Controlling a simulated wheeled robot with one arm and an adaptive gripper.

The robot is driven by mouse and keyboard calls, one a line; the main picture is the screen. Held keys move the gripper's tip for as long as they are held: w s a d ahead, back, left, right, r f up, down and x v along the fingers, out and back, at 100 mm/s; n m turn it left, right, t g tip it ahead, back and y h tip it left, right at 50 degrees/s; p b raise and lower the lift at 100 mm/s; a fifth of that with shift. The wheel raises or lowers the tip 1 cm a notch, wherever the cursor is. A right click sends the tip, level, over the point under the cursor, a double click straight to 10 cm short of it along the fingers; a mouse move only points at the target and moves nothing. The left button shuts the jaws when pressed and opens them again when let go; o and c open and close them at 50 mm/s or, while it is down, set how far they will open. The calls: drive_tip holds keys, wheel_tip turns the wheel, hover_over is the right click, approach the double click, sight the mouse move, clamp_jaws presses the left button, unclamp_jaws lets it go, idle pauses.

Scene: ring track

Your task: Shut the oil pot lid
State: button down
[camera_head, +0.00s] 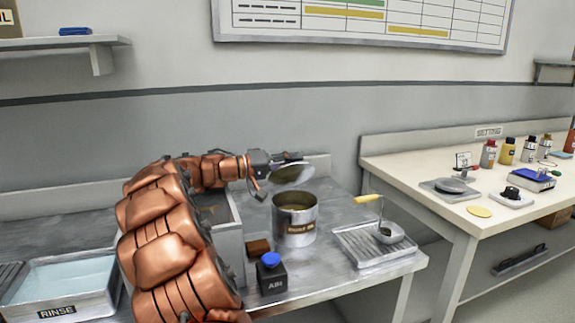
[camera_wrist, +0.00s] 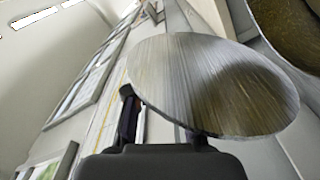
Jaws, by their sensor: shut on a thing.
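The oil pot (camera_head: 295,225) is a metal can with a dark label, upright on the metal bench, with its top open and dark inside. Its round metal lid (camera_head: 293,173) is tilted and apart from the rim, above the pot. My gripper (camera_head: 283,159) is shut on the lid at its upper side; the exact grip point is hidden. In the wrist view the lid (camera_wrist: 210,85) fills the middle as a brushed disc in front of the fingers (camera_wrist: 160,125). Part of the pot (camera_wrist: 290,35) shows at the upper right there.
A blue-capped dark bottle (camera_head: 271,274) stands in front of the pot. A grey box (camera_head: 230,240) stands left, partly behind my arm. A rinse basin (camera_head: 65,285) is at far left.

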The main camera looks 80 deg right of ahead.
drive_tip(key=shift+s, duration=0.1)
idle(0.3)
drive_tip(key=c, duration=1)
unclamp_jaws()
wheel_tip(320, 180, up, 10)
drive_tip(key=shift+f, duration=0.1)
